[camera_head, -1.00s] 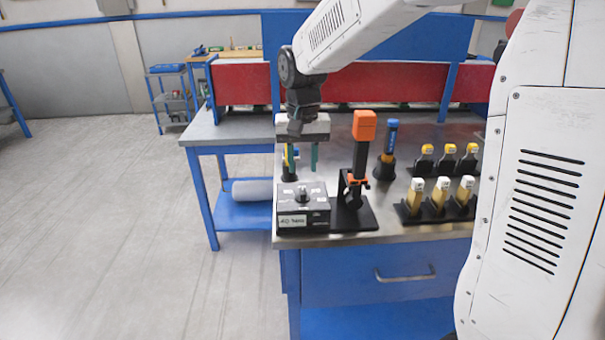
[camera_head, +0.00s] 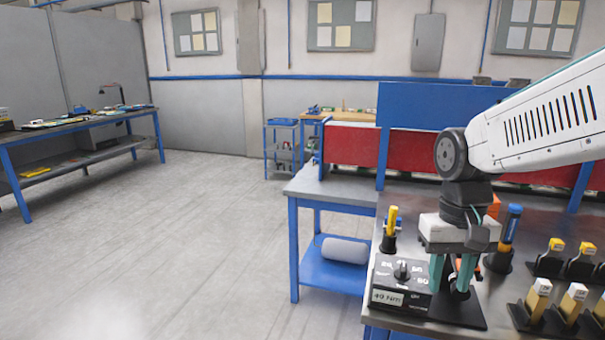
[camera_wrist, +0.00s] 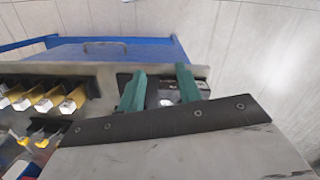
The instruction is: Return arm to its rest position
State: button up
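My gripper (camera_head: 450,288) has two teal fingers, spread apart with nothing between them. It hangs from my white arm, pointing down over the near-left part of the steel bench (camera_head: 355,218). In the head view it covers most of the black stand (camera_head: 465,312) with the orange-topped tool, just right of a black dial box (camera_head: 402,288). I cannot tell its exact height above them. In the wrist view the open fingers of my gripper (camera_wrist: 160,72) show, with part of a dark object and the bench edge beyond.
A yellow-handled tool (camera_head: 391,222) and a blue-topped tool (camera_head: 510,228) stand upright in black holders. Black racks with several yellow-and-white pieces (camera_head: 537,296) are at the right. A blue upright panel (camera_head: 430,102) rises behind. The floor (camera_head: 180,240) at the left is clear.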

jog(key=s+d+r+t, duration=0.1)
jog(key=s+r+t, duration=0.1)
jog(key=s, duration=1.3)
jog(key=shift+d+r+n+t, duration=0.2)
jog(key=shift+d+n+t, duration=0.1)
jog(key=shift+d+n, duration=0.1)
